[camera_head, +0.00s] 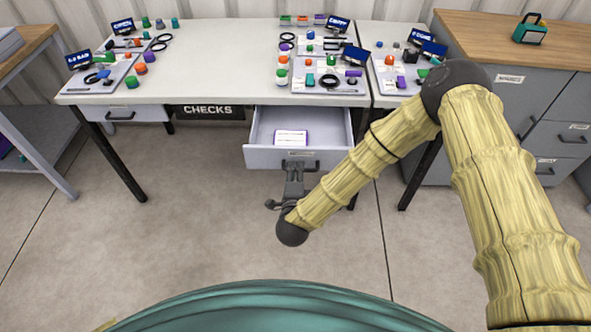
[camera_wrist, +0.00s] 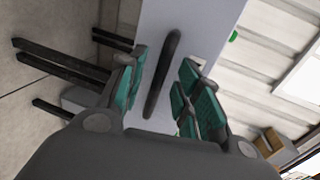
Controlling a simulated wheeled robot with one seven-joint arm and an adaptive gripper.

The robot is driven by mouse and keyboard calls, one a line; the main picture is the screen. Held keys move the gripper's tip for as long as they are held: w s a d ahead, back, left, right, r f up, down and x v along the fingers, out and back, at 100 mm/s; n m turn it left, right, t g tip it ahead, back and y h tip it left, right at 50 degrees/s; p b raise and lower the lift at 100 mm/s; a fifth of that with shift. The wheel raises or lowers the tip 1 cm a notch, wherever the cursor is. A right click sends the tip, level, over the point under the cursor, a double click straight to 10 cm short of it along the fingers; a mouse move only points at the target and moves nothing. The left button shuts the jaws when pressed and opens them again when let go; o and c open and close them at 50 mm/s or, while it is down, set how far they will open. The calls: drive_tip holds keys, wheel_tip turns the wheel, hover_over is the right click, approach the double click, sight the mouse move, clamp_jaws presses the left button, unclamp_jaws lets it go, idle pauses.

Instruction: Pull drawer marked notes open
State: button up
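A dark bar handle (camera_head: 300,166) is on the front. My gripper (camera_head: 294,175) is at this handle. In the wrist view the drawer front (camera_wrist: 190,25) is close ahead. The dark handle (camera_wrist: 163,72) runs between the green-padded fingers of my gripper (camera_wrist: 165,92), which are apart with gaps beside the bar.
A second drawer (camera_head: 120,115) at the left of the table is shut. A CHECKS sign (camera_head: 209,111) hangs between them. Trays with coloured parts stand on the table (camera_head: 215,50). A grey cabinet (camera_head: 540,105) stands at right. The floor (camera_head: 200,220) before the drawer is clear.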

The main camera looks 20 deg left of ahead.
drive_tip(key=v, duration=1)
drive_tip(key=s+d+f+n+g, duration=0.4)
drive_tip(key=d+f+n, duration=0.1)
drive_tip(key=d+f, duration=0.25)
drive_tip(key=s+d+f+n+g, duration=0.4)
drive_tip(key=s+d+f, duration=0.15)
drive_tip(key=d, duration=0.35)
drive_tip(key=s+d+f+n+g+h, duration=0.1)
drive_tip(key=s+d+n+g+h, duration=0.1)
drive_tip(key=s+d, duration=0.6)
drive_tip(key=s+d+n+g+h, duration=0.1)
drive_tip(key=s+d+n+g, duration=0.2)
drive_tip(key=d, duration=1)
drive_tip(key=s+g, duration=0.2)
drive_tip(key=s, duration=0.3)
drive_tip(key=shift+f+n+h, duration=0.35)
drive_tip(key=shift+n+h, duration=0.05)
